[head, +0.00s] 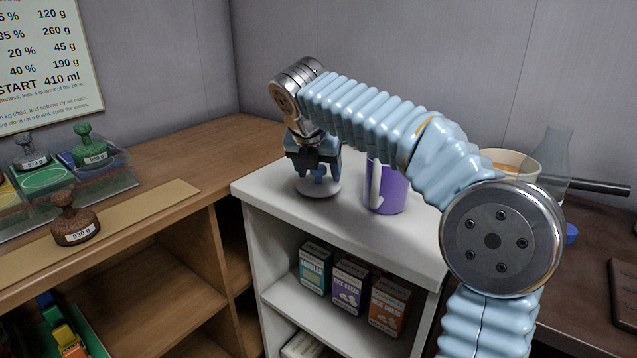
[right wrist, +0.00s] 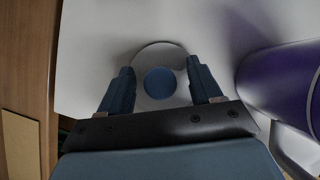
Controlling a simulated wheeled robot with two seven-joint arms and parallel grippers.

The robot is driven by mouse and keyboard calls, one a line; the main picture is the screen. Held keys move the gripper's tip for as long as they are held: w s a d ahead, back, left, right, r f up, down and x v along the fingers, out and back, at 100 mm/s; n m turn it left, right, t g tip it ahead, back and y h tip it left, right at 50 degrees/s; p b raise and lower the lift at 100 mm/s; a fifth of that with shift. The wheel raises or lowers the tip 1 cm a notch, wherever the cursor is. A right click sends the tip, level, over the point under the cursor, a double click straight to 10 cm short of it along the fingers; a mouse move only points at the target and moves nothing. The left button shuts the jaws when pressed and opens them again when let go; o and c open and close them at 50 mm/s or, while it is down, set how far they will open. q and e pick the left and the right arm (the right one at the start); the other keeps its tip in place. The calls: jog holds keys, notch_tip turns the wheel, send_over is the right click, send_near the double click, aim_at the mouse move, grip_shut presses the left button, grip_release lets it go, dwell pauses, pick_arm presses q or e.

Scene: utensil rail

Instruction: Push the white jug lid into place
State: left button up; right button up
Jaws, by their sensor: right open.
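The white lid (head: 318,189) is a round disc lying flat on the white cabinet top. In the right wrist view the lid (right wrist: 160,52) shows a round blue knob (right wrist: 160,83) at its middle. My right gripper (head: 318,174) points down just over the lid. Its open fingers (right wrist: 159,75) stand on either side of the knob, with gaps to it. A purple jug (head: 392,192) with a pale handle stands upright just right of the lid; it also shows in the right wrist view (right wrist: 280,85). My arm hides the jug's top. My left gripper is out of view.
The white cabinet top (head: 262,190) is clear left of the lid. Several small boxes (head: 350,285) stand on its shelf below. A wooden counter (head: 190,150) with labelled weights (head: 75,225) is at left. A cream bowl (head: 512,160) and a glass vessel (head: 553,160) stand at right.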

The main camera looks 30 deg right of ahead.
jog(key=c, duration=1.1)
notch_tip(320, 180, up, 3)
jog(key=s+a+r, duration=0.5)
jog(key=s+r, duration=0.5)
jog(key=s, duration=0.3)
jog(key=shift+a, duration=0.2)
jog(key=o, duration=0.4)
jog(key=c, duration=0.4)
